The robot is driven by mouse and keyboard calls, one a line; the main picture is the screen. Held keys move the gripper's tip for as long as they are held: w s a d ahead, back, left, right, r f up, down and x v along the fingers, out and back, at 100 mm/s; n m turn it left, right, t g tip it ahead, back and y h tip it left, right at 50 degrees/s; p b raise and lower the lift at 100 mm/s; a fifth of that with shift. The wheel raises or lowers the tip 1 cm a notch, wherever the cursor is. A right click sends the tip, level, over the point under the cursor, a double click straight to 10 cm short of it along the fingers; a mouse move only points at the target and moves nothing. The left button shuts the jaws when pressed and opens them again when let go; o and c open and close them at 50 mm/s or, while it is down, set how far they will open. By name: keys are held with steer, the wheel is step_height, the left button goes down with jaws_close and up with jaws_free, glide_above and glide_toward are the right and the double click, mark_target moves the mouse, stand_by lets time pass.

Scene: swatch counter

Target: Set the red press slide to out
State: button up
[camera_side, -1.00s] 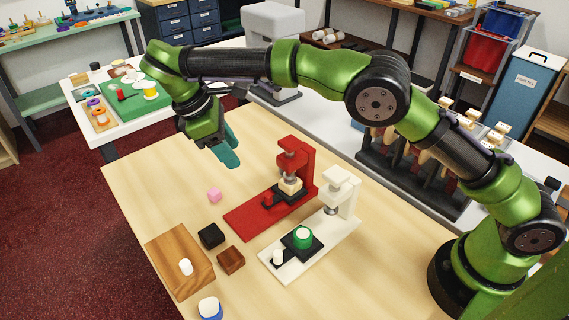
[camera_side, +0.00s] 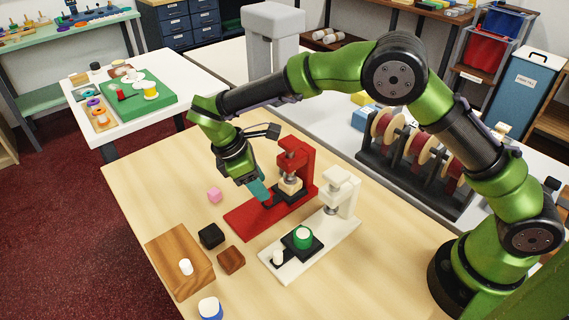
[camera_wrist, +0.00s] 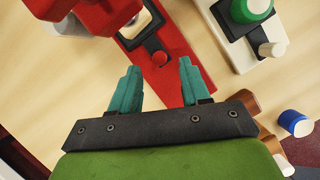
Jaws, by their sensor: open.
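The red press (camera_side: 252,217) stands upright on the table, with a long red base. Its black slide (camera_wrist: 152,43) sits back under the press head with a pale block (camera_wrist: 135,27) on it. My gripper (camera_side: 259,191) is open and empty, low above the red base. In the wrist view its teal fingers (camera_wrist: 160,68) are spread, with the knob just beyond their tips and roughly centred between them. I cannot tell any contact.
A white press (camera_side: 338,240) stands close on the right, its black slide carrying a green round piece (camera_side: 302,237) and a white knob (camera_side: 278,257).

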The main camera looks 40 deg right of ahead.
steer(key=shift+x, duration=2.05)
steer(key=shift+c, duration=0.4)
jaws_close()
